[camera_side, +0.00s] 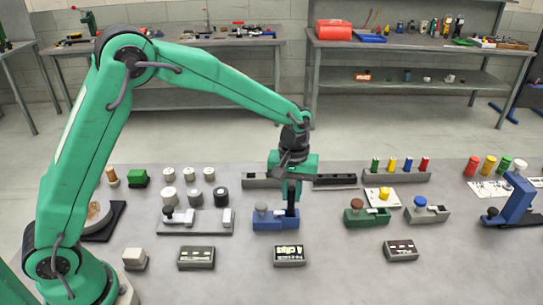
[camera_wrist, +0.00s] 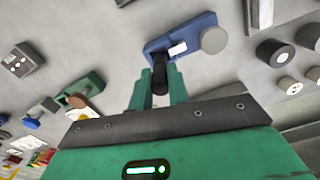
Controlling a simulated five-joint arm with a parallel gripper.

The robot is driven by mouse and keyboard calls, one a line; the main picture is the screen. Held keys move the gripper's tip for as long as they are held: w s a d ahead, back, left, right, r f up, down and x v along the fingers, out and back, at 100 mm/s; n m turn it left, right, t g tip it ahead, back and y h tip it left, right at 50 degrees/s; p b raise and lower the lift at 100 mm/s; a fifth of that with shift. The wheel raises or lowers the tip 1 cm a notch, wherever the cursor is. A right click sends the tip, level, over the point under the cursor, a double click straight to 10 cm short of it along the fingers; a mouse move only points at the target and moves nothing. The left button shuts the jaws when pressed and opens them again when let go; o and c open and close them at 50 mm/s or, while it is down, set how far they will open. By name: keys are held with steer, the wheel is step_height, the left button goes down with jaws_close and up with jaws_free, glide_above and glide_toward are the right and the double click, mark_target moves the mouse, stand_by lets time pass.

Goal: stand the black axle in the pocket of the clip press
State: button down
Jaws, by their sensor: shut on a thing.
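My gripper (camera_side: 291,192) points down over the right part of a blue fixture (camera_side: 264,225) with a grey round knob, which I take to be the clip press. It is shut on the black axle (camera_wrist: 159,78), seen between the green fingers in the wrist view. The axle (camera_side: 291,209) looks upright in the side view, its lower end at the top of the blue fixture. The fixture also shows in the wrist view (camera_wrist: 188,31), with a white patch beside the knob. The pocket is hidden, so I cannot tell whether the axle's end is inside it.
A green fixture (camera_side: 354,219) and a grey-blue one (camera_side: 431,216) stand to the right. A grey fixture (camera_side: 200,229) with a knob is at left. A dark labelled block (camera_side: 289,261) lies in front. Racks with coloured pegs (camera_side: 407,164) stand behind.

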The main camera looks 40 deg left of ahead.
steer(key=shift+f, duration=1.2)
stand_by(1.6)
steer(key=c, duration=0.8)
jaws_free()
steer(key=shift+o, duration=0.2)
steer(key=shift+r, duration=0.1)
steer(key=shift+r, duration=3.4)
